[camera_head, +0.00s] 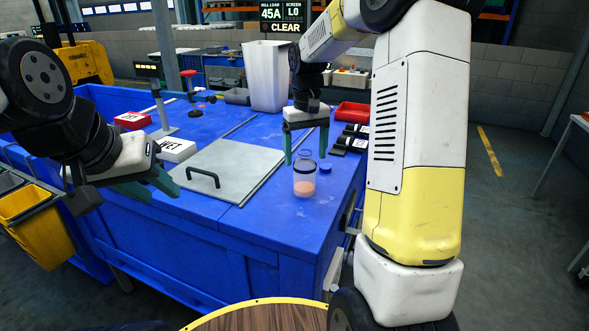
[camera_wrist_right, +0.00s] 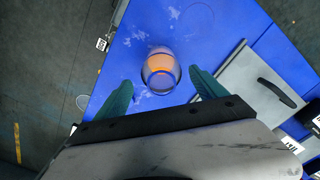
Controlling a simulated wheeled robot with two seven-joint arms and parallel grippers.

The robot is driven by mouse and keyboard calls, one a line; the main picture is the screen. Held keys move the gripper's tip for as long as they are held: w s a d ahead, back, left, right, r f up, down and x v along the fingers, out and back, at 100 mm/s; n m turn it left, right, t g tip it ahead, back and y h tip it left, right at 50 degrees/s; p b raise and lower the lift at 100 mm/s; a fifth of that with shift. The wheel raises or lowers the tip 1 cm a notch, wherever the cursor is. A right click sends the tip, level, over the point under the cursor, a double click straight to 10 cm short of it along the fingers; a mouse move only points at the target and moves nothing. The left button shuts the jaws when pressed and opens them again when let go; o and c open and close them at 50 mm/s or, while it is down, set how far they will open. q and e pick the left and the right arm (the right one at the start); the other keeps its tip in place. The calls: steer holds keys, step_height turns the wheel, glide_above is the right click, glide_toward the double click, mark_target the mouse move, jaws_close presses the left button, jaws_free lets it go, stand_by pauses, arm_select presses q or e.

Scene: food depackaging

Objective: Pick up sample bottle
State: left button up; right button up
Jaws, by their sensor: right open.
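The sample bottle (camera_head: 304,186) is a clear jar with orange contents, standing upright near the right end of the blue bench. In the right wrist view the bottle (camera_wrist_right: 160,67) shows from above, in line with the gap between the fingers. My right gripper (camera_head: 306,160) is open, with its teal fingers pointing down above and slightly behind the bottle, apart from it. Its fingers also show in the right wrist view (camera_wrist_right: 162,86), one to each side. My left gripper (camera_head: 164,194) is open and empty at the bench's front left.
A white bin (camera_head: 267,77), red tray (camera_head: 352,112) and black-and-white blocks (camera_head: 350,139) stand behind. Bench around the bottle is mostly clear.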

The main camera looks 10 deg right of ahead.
mark_target(305, 163)
step_height(305, 163, down, 3)
steer(key=shift+s+a+f, duration=0.1)
steer(key=shift+f, duration=0.05)
steer(key=shift+c, duration=0.4)
steer(key=c, duration=1.4)
steer(key=shift+c, duration=0.4)
steer(key=shift+r, duration=0.2)
